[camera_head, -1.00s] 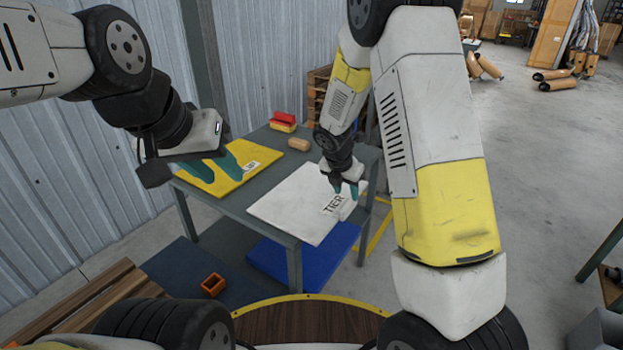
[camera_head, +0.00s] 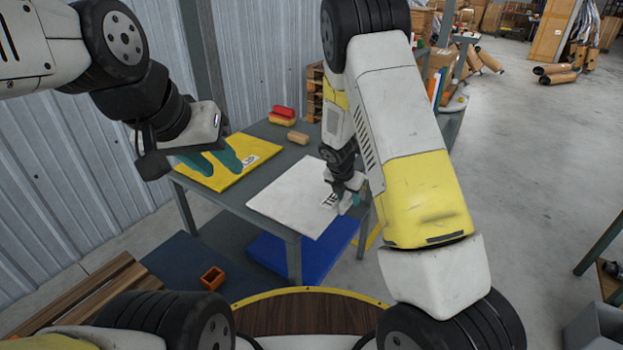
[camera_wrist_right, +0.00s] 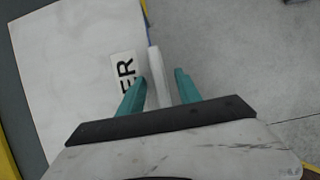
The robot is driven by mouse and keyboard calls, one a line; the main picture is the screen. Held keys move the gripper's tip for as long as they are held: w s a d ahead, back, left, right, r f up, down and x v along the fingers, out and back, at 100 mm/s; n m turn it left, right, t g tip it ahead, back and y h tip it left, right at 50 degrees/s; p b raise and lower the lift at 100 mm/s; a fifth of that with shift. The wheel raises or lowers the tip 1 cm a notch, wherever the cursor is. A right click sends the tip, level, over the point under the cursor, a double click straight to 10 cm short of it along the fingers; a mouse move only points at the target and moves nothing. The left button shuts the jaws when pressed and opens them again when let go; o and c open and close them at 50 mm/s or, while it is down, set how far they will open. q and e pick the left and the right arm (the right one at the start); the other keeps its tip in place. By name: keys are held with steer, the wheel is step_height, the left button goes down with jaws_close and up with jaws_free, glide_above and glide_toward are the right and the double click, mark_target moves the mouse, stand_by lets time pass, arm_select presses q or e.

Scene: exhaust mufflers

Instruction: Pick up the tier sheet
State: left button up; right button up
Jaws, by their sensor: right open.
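The tier sheet (camera_head: 290,200) is a flat white board with a "TIER" label, lying on the grey table. An upright white tab (camera_wrist_right: 157,75) rises at its edge beside the label in the right wrist view. My right gripper (camera_head: 346,202) is down at the sheet's right edge. In the right wrist view its teal fingers (camera_wrist_right: 161,78) stand apart on either side of the tab, with a gap visible on the right. My left gripper (camera_head: 224,166) hangs over the yellow sheet with its teal fingers spread and nothing between them.
The yellow sheet (camera_head: 213,179) lies left on the table (camera_head: 255,218). Red and yellow bins (camera_head: 283,116) and a tan cylinder (camera_head: 298,137) sit at the back. A blue panel (camera_head: 265,250) lies below, near an orange box (camera_head: 213,278).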

steer(key=shift+f, duration=0.1)
jaws_close()
stand_by(0.4)
